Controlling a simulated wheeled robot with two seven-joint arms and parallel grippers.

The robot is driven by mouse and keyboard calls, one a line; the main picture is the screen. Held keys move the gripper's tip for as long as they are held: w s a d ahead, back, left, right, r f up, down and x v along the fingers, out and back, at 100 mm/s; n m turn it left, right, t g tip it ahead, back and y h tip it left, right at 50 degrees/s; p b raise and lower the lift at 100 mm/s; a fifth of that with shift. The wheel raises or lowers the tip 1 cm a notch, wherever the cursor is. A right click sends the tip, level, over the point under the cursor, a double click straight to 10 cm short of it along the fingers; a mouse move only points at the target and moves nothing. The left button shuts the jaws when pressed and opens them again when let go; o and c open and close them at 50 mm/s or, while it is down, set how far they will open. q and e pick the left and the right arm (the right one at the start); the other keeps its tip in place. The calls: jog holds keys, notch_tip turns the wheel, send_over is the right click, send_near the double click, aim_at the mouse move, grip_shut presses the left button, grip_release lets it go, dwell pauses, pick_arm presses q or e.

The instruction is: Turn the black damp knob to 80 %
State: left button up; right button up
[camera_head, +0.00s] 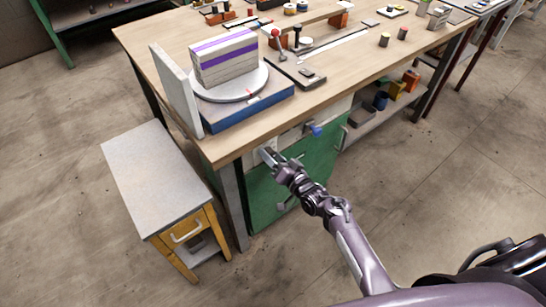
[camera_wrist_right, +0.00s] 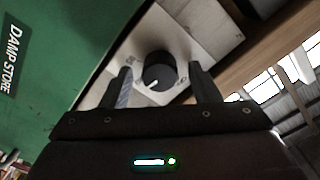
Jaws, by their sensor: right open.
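The black damp knob (camera_wrist_right: 158,70) shows in the right wrist view on a pale panel (camera_wrist_right: 200,37), with a white pointer line toward the lower left of its face. My right gripper (camera_wrist_right: 162,80) is open, with one finger on each side of the knob and a visible gap to it. I cannot tell how deep the fingertips reach. In the head view my right gripper (camera_head: 270,157) is at the front of the workbench, just below its top edge, and hides the knob. My left gripper is not in view.
A green cabinet (camera_head: 268,197) lettered "DAMP STORE" sits under the wooden workbench top (camera_head: 350,70). A small side table (camera_head: 155,172) stands at the left. Open floor lies in front.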

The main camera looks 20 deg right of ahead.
jog(key=v, duration=0.7)
jog(key=shift+s+d, duration=0.15)
jog(key=shift+s, duration=0.2)
jog(key=s+a+f+n+g+h+p, duration=0.15)
jog(key=s+f+g, duration=0.25)
jog(key=s+f, duration=0.6)
jog(key=s+f+n+g+h+p, duration=0.15)
jog(key=s+f+g, duration=0.35)
jog(key=f, duration=0.9)
jog(key=s+d+f+n+g+h, duration=0.1)
jog(key=s+f, duration=0.4)
jog(key=s, duration=0.8)
jog(key=s+d+f+n+g+h, duration=0.2)
jog(key=s+f+g, duration=0.4)
jog(key=s, duration=0.8)
jog(key=shift+s+d+f+n, duration=0.25)
jog(key=shift+d+f+n, duration=0.05)
jog(key=shift+d+n, duration=0.3)
